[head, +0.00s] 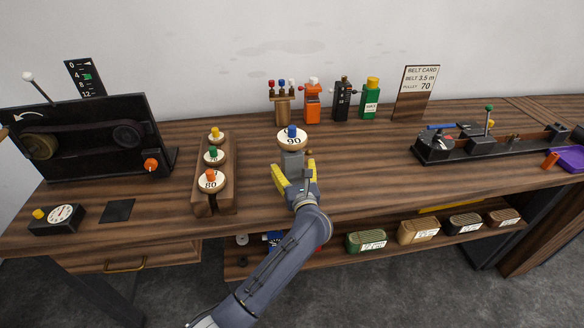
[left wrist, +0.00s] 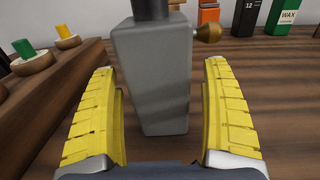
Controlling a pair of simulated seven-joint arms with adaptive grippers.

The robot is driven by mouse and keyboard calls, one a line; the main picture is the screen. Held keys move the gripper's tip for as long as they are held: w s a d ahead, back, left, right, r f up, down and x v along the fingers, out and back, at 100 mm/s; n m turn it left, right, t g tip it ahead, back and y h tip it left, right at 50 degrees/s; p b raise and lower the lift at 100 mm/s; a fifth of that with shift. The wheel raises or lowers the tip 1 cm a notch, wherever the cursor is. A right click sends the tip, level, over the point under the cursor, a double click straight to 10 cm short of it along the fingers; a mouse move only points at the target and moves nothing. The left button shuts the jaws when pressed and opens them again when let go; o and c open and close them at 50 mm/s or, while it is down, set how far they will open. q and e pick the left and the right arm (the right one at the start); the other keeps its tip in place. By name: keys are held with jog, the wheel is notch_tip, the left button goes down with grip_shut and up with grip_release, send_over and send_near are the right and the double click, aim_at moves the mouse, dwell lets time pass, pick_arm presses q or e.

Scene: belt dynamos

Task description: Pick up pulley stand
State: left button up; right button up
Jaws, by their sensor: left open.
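The pulley stand is a grey upright block (head: 291,161) with a round cream pulley (head: 292,139) marked 90 and a blue knob on top. In the left wrist view the grey block (left wrist: 152,75) stands upright on the table, with a brass knob (left wrist: 208,33) on its right side; its top is cut off there. My left gripper (head: 295,174) is open, its yellow fingers on either side of the block at its near side. In the left wrist view a gap shows between the block and each finger (left wrist: 162,75). My right gripper is not in view.
A wooden rack (head: 228,203) with several pulleys stands to the left. A black belt machine (head: 85,165) is further left. Behind are a tool holder (head: 283,110), orange bottle (head: 312,103), black can (head: 342,100) and green bottle (head: 370,103).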

pick_arm(q)
jog(key=shift+w+a, duration=0.15)
jog(key=shift+w, duration=0.5)
jog(key=c, duration=1.6)
jog(key=shift+r, duration=0.15)
jog(key=shift+c, duration=0.3)
